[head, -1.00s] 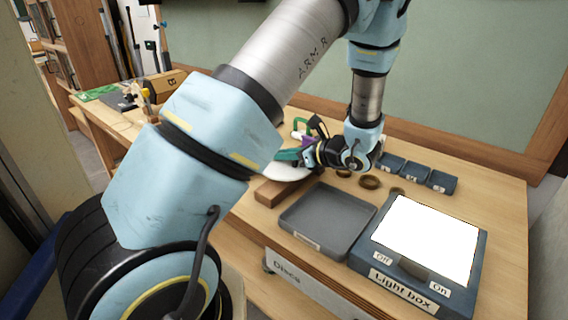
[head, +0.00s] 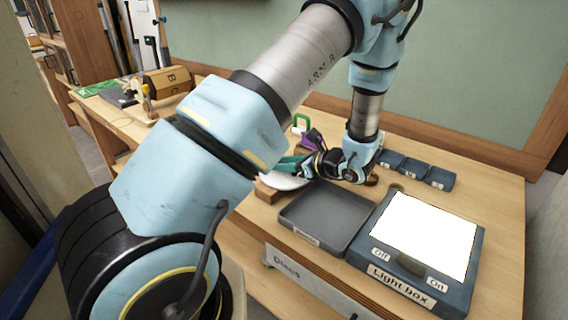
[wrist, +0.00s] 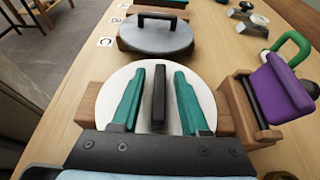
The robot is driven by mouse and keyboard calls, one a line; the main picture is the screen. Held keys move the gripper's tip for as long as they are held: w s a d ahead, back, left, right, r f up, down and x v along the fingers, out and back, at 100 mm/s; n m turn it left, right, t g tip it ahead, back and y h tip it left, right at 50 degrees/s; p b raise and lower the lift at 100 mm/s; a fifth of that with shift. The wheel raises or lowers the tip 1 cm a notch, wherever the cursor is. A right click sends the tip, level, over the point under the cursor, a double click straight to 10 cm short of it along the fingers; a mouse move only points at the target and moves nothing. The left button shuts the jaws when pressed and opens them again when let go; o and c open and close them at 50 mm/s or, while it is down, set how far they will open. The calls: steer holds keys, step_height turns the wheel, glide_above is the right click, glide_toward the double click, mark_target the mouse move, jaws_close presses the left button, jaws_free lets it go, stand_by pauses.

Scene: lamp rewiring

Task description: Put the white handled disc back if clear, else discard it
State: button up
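The white disc (wrist: 158,88) with its dark upright handle (wrist: 159,98) lies on a wooden block (wrist: 90,100) in the wrist view and appears to rest on it. My gripper (wrist: 159,75) is open, with one teal finger on each side of the handle and a visible gap on both sides. In the head view the white disc (head: 285,182) shows under my gripper (head: 287,165), on the wooden block (head: 266,191). My gripper hides part of it there. The disc's visible face looks plain white; its underside is hidden.
The light box (head: 408,275) has a bright white panel. An empty grey tray (head: 306,237) lies to its left.

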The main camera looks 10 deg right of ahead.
steer(key=shift+r, duration=0.25)
steer(key=b+v, duration=0.4)
steer(key=v, duration=0.8)
steer(key=s+a+r+n+g+h, duration=0.1)
steer(key=s+a+n+g+h, duration=0.2)
steer(key=a+n, duration=0.8)
steer(key=s+a+r+n+g+h, duration=0.1)
steer(key=s+a+n+g+h, duration=0.2)
steer(key=a+n, duration=0.9)
steer(key=n+g+h, duration=0.2)
steer(key=n+h, duration=0.1)
steer(key=shift+a, duration=0.2)
